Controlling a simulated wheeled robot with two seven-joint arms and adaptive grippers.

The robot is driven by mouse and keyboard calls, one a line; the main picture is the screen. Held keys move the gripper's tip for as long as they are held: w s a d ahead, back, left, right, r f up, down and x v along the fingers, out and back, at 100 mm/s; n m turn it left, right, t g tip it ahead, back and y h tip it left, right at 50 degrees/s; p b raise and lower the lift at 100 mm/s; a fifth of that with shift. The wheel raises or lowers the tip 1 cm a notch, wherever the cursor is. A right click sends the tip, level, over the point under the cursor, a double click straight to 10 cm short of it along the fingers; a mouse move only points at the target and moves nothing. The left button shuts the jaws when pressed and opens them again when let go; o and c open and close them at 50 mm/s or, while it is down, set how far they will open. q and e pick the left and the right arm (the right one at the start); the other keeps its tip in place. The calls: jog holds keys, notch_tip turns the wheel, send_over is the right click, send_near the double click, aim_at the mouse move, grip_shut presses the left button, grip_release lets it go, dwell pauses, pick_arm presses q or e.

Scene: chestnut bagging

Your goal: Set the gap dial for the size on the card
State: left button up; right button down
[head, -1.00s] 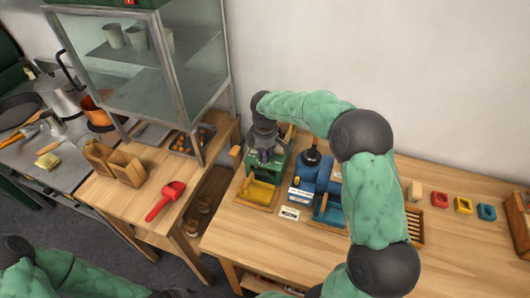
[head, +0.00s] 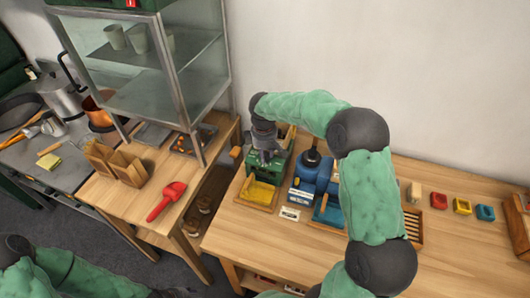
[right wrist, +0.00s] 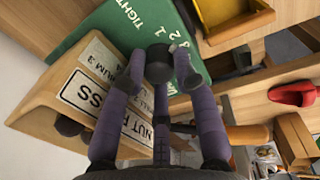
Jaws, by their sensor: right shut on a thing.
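The green machine (head: 284,163) stands on the wooden table, with a yellow tray (head: 258,193) in front. In the right wrist view, its green face (right wrist: 112,32) carries the word TIGHT and the numbers 1 and 2. A black round dial (right wrist: 158,60) sits on that face. My right gripper (head: 266,156) is over the machine; in the right wrist view its purple fingers (right wrist: 160,74) are closed around the dial. A printed board (right wrist: 88,92) beside it reads partly "MEDIUM 3" and "NUT". Fingers cover some lettering. My left gripper is out of view.
A blue machine (head: 326,178) stands close to the right of the green one, partly behind my right arm. A small white card (head: 290,214) lies in front. Red (head: 438,201), yellow and blue blocks sit further right.

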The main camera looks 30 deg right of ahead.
jog(key=shift+f+m, duration=0.1)
jog(key=shift+m, duration=1.3)
jog(key=shift+s, duration=0.1)
jog(key=c, duration=0.9)
grip_release()
jog(key=shift+c, duration=0.2)
jog(key=shift+r, duration=0.65)
notch_tip(320, 180, up, 11)
jog(key=shift+s+a+f, duration=0.15)
jog(key=shift+a, duration=0.3)
